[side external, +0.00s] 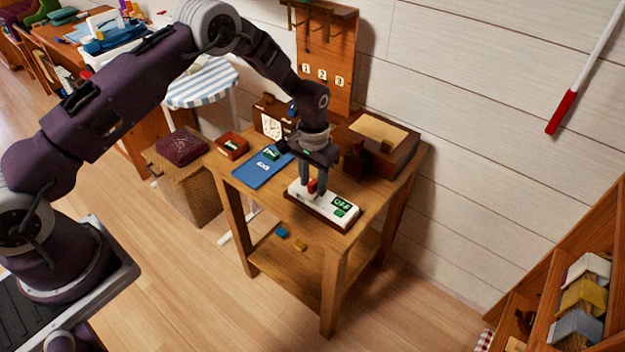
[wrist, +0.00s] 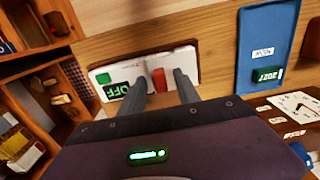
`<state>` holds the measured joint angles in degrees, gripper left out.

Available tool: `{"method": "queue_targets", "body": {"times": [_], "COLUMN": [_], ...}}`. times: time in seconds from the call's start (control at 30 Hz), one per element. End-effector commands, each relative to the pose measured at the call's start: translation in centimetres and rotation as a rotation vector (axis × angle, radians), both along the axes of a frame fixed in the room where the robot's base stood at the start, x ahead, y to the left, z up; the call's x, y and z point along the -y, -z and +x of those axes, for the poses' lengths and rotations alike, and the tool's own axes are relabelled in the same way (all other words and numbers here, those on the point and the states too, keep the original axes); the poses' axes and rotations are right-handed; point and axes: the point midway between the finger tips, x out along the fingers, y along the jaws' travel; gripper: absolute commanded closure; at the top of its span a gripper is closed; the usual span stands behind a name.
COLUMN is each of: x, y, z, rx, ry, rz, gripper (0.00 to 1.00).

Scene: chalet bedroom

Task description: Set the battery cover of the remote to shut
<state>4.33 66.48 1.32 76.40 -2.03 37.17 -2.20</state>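A white device (side external: 325,202) on a dark wooden base sits on the small wooden table. It bears a green display reading OFF (side external: 341,203) and a raised red piece (side external: 312,187). I cannot tell whether this is the remote or the red piece its battery cover. My gripper (side external: 313,186) points down over the device. In the wrist view, my gripper (wrist: 160,78) has its two fingers apart, one on each side of the red piece (wrist: 158,79), with a small gap showing. The white device (wrist: 185,60) is partly hidden behind the fingers.
On the table (side external: 365,213) are a blue mat (side external: 258,172), a red-brown box (side external: 232,146), a clock (side external: 271,124) and a wooden case (side external: 385,135). A hook board (side external: 325,60) stands behind. Small blue and yellow blocks lie on the lower shelf (side external: 315,270). A shelf unit (side external: 545,300) is at right.

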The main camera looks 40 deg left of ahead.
Motion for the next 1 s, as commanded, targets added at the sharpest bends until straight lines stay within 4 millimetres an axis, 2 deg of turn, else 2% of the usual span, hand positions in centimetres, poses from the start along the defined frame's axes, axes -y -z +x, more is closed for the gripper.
{"method": "queue_targets", "body": {"times": [0.27,0.5,0.6,0.93,1.0], "x": [0.0,0.0,0.0,0.0,-0.1], "y": [-0.3,-5.0,-6.5,-7.1,-8.0], "z": [0.1,0.1,0.1,0.0,0.0], "rx": [0.002,0.004,0.003,0.000,0.008], "ry": [0.000,0.000,0.000,0.000,0.000], "rz": [0.000,0.000,0.000,0.000,-0.001], "gripper": [0.62,0.62,0.62,0.62,0.62]}}
